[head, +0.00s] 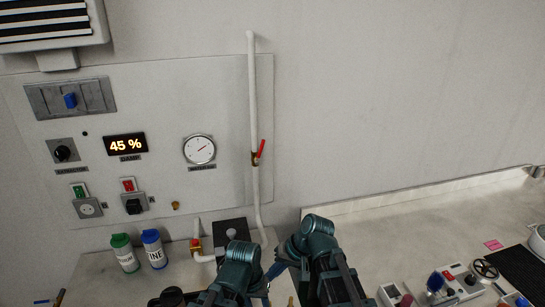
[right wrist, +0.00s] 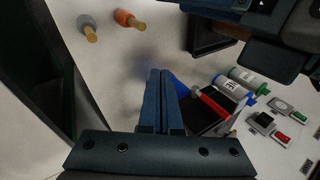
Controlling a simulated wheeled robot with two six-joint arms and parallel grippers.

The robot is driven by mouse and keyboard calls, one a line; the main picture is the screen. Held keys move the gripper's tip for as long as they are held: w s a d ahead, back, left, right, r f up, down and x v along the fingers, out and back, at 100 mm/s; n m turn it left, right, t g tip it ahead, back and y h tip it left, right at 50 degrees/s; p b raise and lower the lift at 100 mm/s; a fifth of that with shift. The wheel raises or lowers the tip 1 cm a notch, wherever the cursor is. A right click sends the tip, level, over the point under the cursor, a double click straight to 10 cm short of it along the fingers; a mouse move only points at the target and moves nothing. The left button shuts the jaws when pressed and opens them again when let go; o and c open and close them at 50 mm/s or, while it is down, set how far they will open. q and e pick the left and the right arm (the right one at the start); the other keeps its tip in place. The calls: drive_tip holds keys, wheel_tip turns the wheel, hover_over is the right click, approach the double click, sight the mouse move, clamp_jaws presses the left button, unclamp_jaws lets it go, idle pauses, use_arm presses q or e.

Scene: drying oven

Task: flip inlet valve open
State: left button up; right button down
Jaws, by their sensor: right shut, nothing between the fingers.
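A white pipe runs down the wall panel and carries a brass valve with a red lever (head: 261,149), tilted slightly off upright. A second brass valve (head: 195,246) with red on it sits on a short white pipe low by the bench. I cannot tell which is the inlet valve. My right gripper (right wrist: 160,72) is shut and empty in the right wrist view. A red handle (right wrist: 212,102) shows just right of its fingers, with no clear contact. In the head view both arms reach up from the bottom edge; the left gripper's fingers do not show.
A green-capped bottle (head: 124,254) and a blue-capped bottle (head: 153,249) stand left of the low valve. A dark box (head: 232,228) sits behind my left arm. The panel holds a gauge (head: 199,149) and a 45 % display (head: 125,145). The wall at right is clear.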

drive_tip(key=w+d+r+m+t+y+b, duration=0.1)
drive_tip(key=w+r+m+t+y, duration=0.1)
drive_tip(key=w+r+y, duration=0.45)
drive_tip(key=w+d+r+m+t+y+b, duration=0.1)
drive_tip(key=w+r+m+t, duration=0.25)
drive_tip(key=w, duration=0.55)
drive_tip(key=w+d+r+m+t+y, duration=0.35)
drive_tip(key=w+d+r+t, duration=0.25)
drive_tip(key=w+d+r, duration=0.4)
drive_tip(key=p, duration=0.3)
approach(260, 152)
drive_tip(key=w+a+r, duration=0.3)
drive_tip(key=w, duration=0.2)
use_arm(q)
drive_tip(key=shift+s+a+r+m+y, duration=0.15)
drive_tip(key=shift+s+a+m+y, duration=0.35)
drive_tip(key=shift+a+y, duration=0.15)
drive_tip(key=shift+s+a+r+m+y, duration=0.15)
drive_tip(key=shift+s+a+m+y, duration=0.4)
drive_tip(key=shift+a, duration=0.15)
use_arm(e)
drive_tip(key=shift+w+a+f+m+g, duration=0.15)
drive_tip(key=shift+a+m+g, duration=0.15)
drive_tip(key=shift+a, duration=0.15)
